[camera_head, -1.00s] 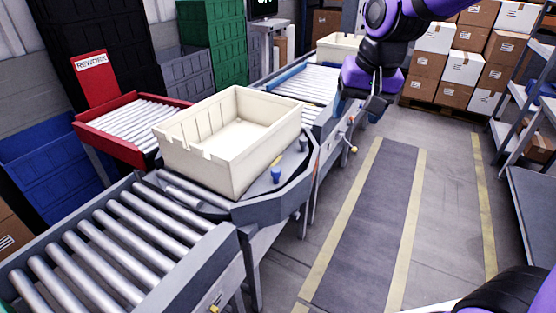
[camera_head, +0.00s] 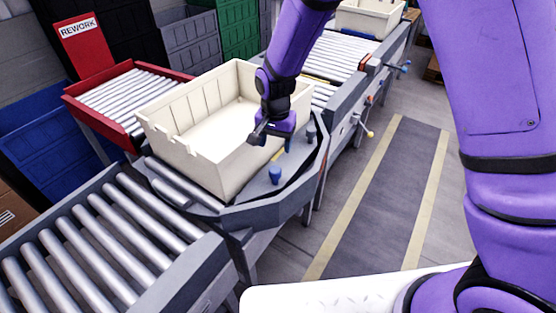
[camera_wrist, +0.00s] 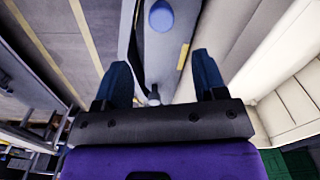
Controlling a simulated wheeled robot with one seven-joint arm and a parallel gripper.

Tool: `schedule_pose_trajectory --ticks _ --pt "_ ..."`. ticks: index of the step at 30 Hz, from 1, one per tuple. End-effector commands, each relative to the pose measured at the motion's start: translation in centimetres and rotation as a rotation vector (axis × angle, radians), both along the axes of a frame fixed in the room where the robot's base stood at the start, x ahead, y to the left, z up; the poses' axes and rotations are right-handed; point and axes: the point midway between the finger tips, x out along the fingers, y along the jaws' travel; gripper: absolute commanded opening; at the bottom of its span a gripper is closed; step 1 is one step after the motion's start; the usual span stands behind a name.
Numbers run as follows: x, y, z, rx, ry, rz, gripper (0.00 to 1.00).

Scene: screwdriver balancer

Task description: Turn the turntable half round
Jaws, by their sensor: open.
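The turntable (camera_head: 257,191) is a grey plate set into the roller conveyor, with a cream tote (camera_head: 190,155) on it. A blue knob (camera_head: 275,175) stands on the plate's near side, with a grey knob (camera_head: 311,133) farther along. My gripper (camera_head: 272,142) is open and empty above the plate, beside the tote's right side and just beyond the blue knob in the picture. In the wrist view, the fingers of my gripper (camera_wrist: 162,65) are spread. The blue knob (camera_wrist: 160,17) lies past the fingertips, apart from them; the grey knob (camera_wrist: 153,96) shows between the fingers near the palm.
Roller conveyors run in front (camera_head: 95,250) and behind (camera_head: 335,55). A red-framed rework lane (camera_head: 125,95) branches left. Another cream tote (camera_head: 370,18) stands far back. Small levers (camera_head: 368,134) stick out from the conveyor side. The floor strip to the right (camera_head: 375,200) is clear.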

Motion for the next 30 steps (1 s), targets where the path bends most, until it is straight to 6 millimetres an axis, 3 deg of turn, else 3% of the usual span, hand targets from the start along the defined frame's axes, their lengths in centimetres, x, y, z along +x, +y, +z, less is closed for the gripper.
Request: schedule_pose_trajectory --ticks 8,21,30 --pt "-0.1 0.3 -2.4 -0.005 0.005 -0.005 0.65" --pt "-0.1 0.2 -9.6 -0.004 0.005 -0.003 0.65" --pt "0.0 0.3 -11.3 -0.003 0.002 -0.003 0.65"
